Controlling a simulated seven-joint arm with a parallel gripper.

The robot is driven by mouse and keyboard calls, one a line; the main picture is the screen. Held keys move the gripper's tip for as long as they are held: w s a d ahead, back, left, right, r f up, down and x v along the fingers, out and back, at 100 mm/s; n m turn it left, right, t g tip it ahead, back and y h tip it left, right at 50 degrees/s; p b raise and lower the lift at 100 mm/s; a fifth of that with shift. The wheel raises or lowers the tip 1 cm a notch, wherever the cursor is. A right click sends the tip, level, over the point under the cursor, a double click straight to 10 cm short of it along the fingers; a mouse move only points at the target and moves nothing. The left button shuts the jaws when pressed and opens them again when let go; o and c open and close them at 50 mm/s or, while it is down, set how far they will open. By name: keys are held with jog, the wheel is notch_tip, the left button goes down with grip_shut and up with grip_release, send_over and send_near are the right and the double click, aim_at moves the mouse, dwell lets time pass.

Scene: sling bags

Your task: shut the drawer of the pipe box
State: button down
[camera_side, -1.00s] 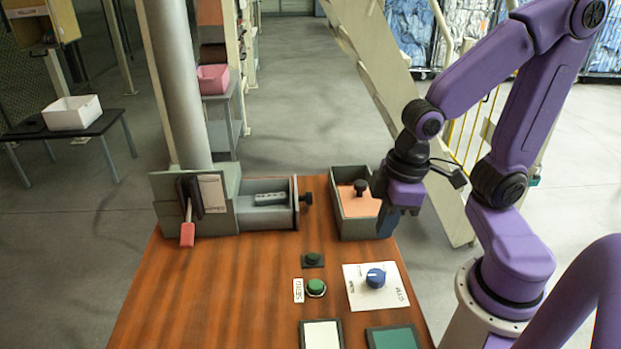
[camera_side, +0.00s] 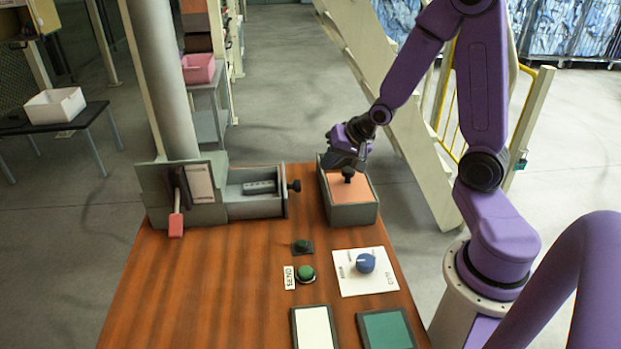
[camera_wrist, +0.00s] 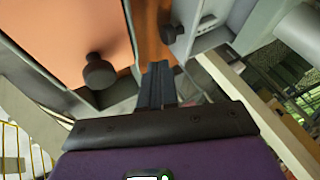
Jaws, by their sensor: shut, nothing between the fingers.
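The grey pipe box (camera_side: 207,207) stands at the back left of the wooden table. Its drawer (camera_side: 252,209) is pulled out to the right, with a dark knob (camera_side: 294,186) on its end and a grey, holed piece inside. In the wrist view, the drawer (camera_wrist: 205,38) and its knob (camera_wrist: 168,34) show near the top. My gripper (camera_side: 347,160) is at the far end of the orange-topped box, to the right of the drawer and apart from it. In the wrist view, its fingers (camera_wrist: 158,72) are together and empty, pointing towards the knob area.
A grey box with an orange top (camera_side: 348,190) and a black knob stands close right of the drawer, with a narrow gap between. Green buttons (camera_side: 305,274), a blue dial (camera_side: 366,263) and flat pads are nearer. The left front of the table (camera_side: 190,290) is clear.

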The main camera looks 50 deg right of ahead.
jog(key=shift+x, duration=4.7)
jog(key=shift+a, duration=0.1)
jog(key=w+a, duration=1.1)
jog(key=shift+r, duration=0.1)
